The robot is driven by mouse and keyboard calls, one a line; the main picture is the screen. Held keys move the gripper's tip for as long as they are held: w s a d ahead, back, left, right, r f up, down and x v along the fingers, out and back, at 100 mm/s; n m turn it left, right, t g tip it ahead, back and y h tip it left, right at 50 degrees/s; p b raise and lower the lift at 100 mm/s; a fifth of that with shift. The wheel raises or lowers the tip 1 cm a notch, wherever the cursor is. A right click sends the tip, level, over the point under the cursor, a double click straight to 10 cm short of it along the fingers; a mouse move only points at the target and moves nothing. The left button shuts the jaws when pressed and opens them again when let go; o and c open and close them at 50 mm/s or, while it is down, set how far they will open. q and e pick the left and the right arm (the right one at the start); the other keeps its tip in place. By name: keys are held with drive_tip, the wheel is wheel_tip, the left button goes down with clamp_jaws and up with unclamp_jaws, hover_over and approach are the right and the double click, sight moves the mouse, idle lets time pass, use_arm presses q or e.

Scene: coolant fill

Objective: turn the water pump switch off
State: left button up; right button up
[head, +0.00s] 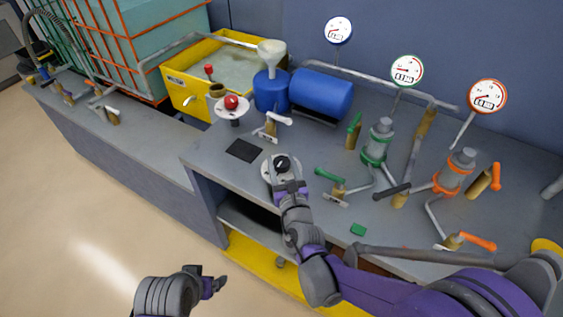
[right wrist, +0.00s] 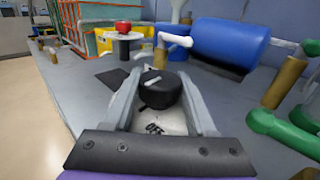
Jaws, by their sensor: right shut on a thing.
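The water pump switch is a black round knob (head: 282,163) on a pale round plate on the grey bench. In the right wrist view the knob (right wrist: 160,88) has a light pointer mark on top, and the word OFF shows on the plate at its near side. My right gripper (head: 287,178) is at the switch, its two fingers on either side of the knob and shut on it. It fills the lower middle of the right wrist view (right wrist: 160,105). My left gripper (head: 215,286) is low over the floor, away from the bench; its finger gap is not clear.
A red mushroom button (head: 231,102) stands behind and left of the switch. A green-handled valve (head: 330,177) is close on the right. A blue tank (head: 320,93), gauges and pipes stand farther back. A black square pad (head: 243,150) lies left of the switch.

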drive_tip(key=shift+r, duration=0.1)
drive_tip(key=o, duration=1.4)
drive_tip(key=shift+w, duration=0.1)
drive_tip(key=shift+c, duration=0.2)
drive_tip(key=v, duration=1.1)
